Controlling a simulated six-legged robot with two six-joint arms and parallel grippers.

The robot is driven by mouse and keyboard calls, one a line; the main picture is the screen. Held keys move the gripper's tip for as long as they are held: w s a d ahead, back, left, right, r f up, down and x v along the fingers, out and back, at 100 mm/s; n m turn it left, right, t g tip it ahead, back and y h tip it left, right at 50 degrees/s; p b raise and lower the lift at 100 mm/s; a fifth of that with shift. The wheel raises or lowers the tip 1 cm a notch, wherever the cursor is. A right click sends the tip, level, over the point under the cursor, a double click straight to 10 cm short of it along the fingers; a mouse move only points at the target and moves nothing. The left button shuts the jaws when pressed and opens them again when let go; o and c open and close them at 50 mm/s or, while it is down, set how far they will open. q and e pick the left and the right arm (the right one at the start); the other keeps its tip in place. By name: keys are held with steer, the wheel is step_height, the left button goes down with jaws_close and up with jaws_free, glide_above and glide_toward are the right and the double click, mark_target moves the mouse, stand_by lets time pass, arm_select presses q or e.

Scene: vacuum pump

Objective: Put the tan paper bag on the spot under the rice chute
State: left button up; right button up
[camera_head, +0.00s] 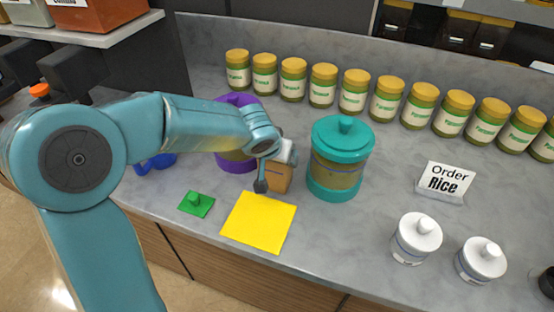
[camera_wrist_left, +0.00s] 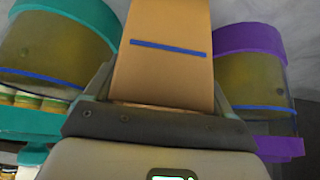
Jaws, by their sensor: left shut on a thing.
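The tan paper bag (camera_head: 279,178) is in the grip of my left gripper (camera_head: 276,171), between the purple-rimmed jar and the teal-lidded canister and just behind the yellow square. In the left wrist view the bag (camera_wrist_left: 160,75) fills the space between the fingers, with a blue line across it. I cannot tell whether its base touches the counter. No rice chute can be made out for certain. A flat yellow square (camera_head: 259,222) lies bare at the counter's front. My right gripper is not in view.
The teal-lidded canister (camera_head: 340,158) stands close right of the bag, the purple-rimmed jar (camera_head: 238,160) close left. A green piece (camera_head: 196,204) lies left of the yellow square. White-lidded jars (camera_head: 416,239) and an "Order Rice" sign (camera_head: 446,182) stand right. Several gold-lidded jars (camera_head: 324,86) line the back.

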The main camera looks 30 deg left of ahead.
arm_select(q)
steer(key=shift+w+a+f, duration=0.1)
steer(key=shift+w+f, duration=0.05)
steer(key=shift+f, duration=0.45)
steer(key=shift+f+b, duration=0.15)
steer(key=shift+b, duration=0.15)
steer(key=o, duration=0.9)
steer(key=shift+c, duration=0.2)
